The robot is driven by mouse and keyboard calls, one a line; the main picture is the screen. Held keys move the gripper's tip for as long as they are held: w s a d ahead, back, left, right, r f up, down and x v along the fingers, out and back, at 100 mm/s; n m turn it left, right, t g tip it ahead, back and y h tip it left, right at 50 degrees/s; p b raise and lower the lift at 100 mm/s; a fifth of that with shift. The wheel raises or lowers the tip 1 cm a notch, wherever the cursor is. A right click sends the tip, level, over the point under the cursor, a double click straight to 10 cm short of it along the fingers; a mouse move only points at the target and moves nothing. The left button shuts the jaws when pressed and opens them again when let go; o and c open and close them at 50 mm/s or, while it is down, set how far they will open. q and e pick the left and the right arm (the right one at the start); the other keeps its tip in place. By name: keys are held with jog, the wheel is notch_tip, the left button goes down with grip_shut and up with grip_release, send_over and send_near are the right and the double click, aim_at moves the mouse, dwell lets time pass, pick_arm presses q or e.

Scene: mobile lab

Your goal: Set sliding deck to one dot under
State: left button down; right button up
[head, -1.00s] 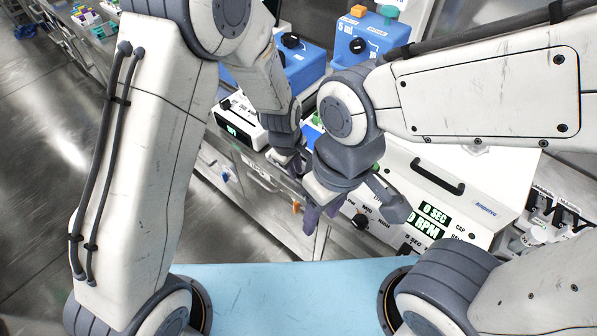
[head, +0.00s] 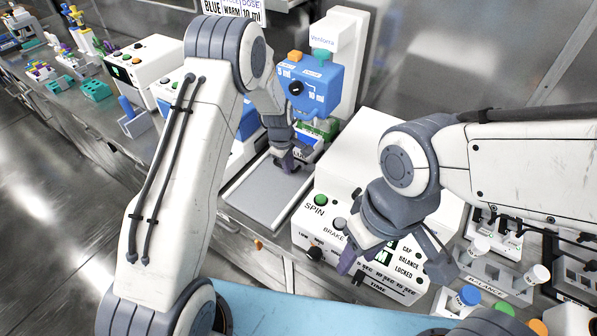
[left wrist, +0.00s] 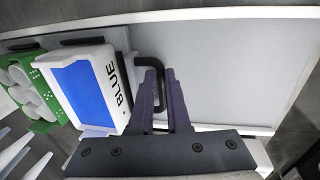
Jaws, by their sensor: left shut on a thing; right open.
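The sliding deck (left wrist: 118,55) shows in the left wrist view as a white-edged carriage with a blue panel, the word BLUE and one dot. A black handle (left wrist: 160,68) sticks out of its right side. My left gripper (left wrist: 160,73) is shut on this handle. In the head view my left gripper (head: 290,166) is at the deck, below the blue dispenser head (head: 318,92), and hides part of the deck. My right gripper (head: 395,268) is open and empty, in front of the white spin machine (head: 330,190). Which dot mark is under the dispenser cannot be told.
A green rack (left wrist: 25,85) with white round tops sits beside the blue panel. Tube holders (head: 492,270) stand at right. A blue surface (head: 290,305) is at the front.

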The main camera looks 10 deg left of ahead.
pick_arm(q)
jog(key=shift+w+d, duration=0.1)
jog(key=shift+w, duration=0.05)
jog(key=c, duration=1.2)
grip_release()
jog(key=shift+o, duration=0.2)
notch_tip(320, 180, up, 10)
jog(key=s+b, duration=0.1)
jog(key=shift+s+a+r, duration=0.2)
jog(key=shift+s+a, duration=0.15)
jog(key=shift+s, duration=0.05)
